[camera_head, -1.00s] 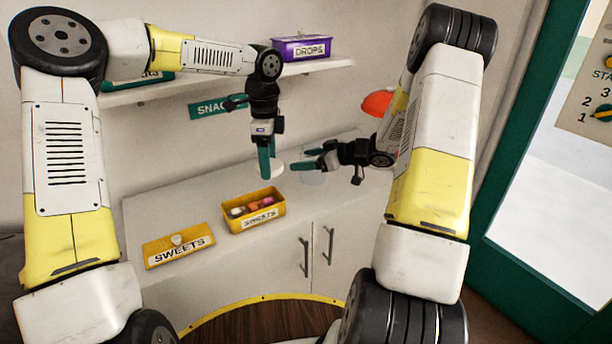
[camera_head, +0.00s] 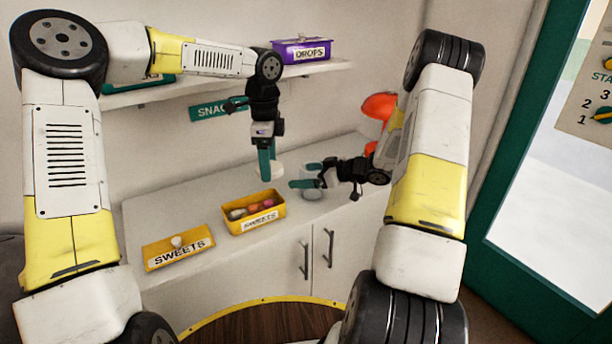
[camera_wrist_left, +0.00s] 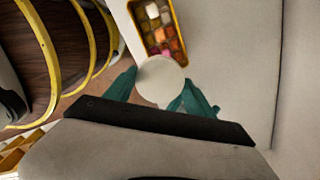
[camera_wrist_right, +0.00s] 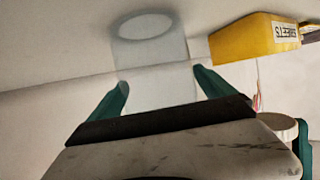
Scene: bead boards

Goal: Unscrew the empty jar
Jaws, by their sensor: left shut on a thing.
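The clear, empty glass jar (camera_head: 313,194) is at the counter's back right, by my right gripper (camera_head: 307,175). It shows large in the right wrist view (camera_wrist_right: 150,55), between the green fingertips (camera_wrist_right: 163,78), which are spread wide. I cannot tell for sure whether the fingers touch the glass. My left gripper (camera_head: 267,163) points down, shut on the round white lid (camera_wrist_left: 160,82).
A yellow sweets box (camera_head: 240,225) with colored pieces stands open on the counter, its yellow lid (camera_head: 180,253) to the left. A purple drops box (camera_head: 305,48) sits on the shelf. A red-orange object (camera_head: 378,105) is behind my right arm.

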